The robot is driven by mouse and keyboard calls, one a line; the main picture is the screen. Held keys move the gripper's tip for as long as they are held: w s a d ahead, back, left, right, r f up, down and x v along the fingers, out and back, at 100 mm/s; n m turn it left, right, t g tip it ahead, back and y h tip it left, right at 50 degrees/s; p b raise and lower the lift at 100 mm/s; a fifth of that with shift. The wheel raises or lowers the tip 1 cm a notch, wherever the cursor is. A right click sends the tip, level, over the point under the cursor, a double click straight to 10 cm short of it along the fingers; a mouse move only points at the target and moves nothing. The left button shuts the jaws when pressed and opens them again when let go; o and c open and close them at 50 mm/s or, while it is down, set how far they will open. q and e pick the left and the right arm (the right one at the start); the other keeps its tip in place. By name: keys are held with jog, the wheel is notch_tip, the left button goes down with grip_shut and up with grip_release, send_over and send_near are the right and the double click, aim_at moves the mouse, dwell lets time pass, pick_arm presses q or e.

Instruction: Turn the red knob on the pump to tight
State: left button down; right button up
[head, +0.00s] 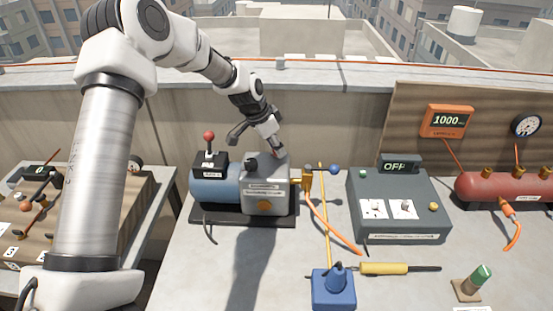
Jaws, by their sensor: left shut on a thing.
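The pump (232,187) stands on a dark base on the table, with a blue motor at left and a grey body at right. My left gripper (275,148) reaches down from above to the back right of the grey body's top. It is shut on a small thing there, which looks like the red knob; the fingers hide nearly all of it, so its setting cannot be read. A lever with a red ball (209,136) stands upright on the black box above the motor, apart from my gripper. My right gripper is not in view.
A brass fitting with an orange hose (318,213) and a blue-ended lever (334,169) are right of the pump. A grey box with an OFF display (400,166), a blue block (333,288), a yellow-handled tool (384,268) and a red tank (505,186) stand farther right.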

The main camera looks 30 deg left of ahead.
pick_arm(q)
jog(key=m+g+h+b, duration=0.1)
jog(key=m+b, duration=0.1)
jog(key=m, duration=0.1)
jog(key=shift+a+f+m, duration=0.1)
jog(key=shift+f+m, duration=0.05)
jog(key=shift+m, duration=0.25)
jog(key=m+g, duration=0.1)
jog(key=m, duration=0.2)
jog(key=shift+w+m+h, duration=0.15)
jog(key=shift+m+h, duration=0.15)
jog(key=shift+h, duration=0.1)
jog(key=m+g, duration=0.1)
jog(key=m, duration=0.1)
jog(key=shift+w+a+m, duration=0.1)
jog(key=shift+m, duration=0.3)
jog(key=m+g+p, duration=0.1)
jog(key=m+g, duration=0.1)
jog(key=m, duration=0.2)
jog(key=shift+w+m, duration=0.1)
jog(key=shift+m, duration=0.3)
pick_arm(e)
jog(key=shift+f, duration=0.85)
pick_arm(q)
jog(key=c, duration=0.8)
grip_release()
jog(key=shift+r, duration=0.2)
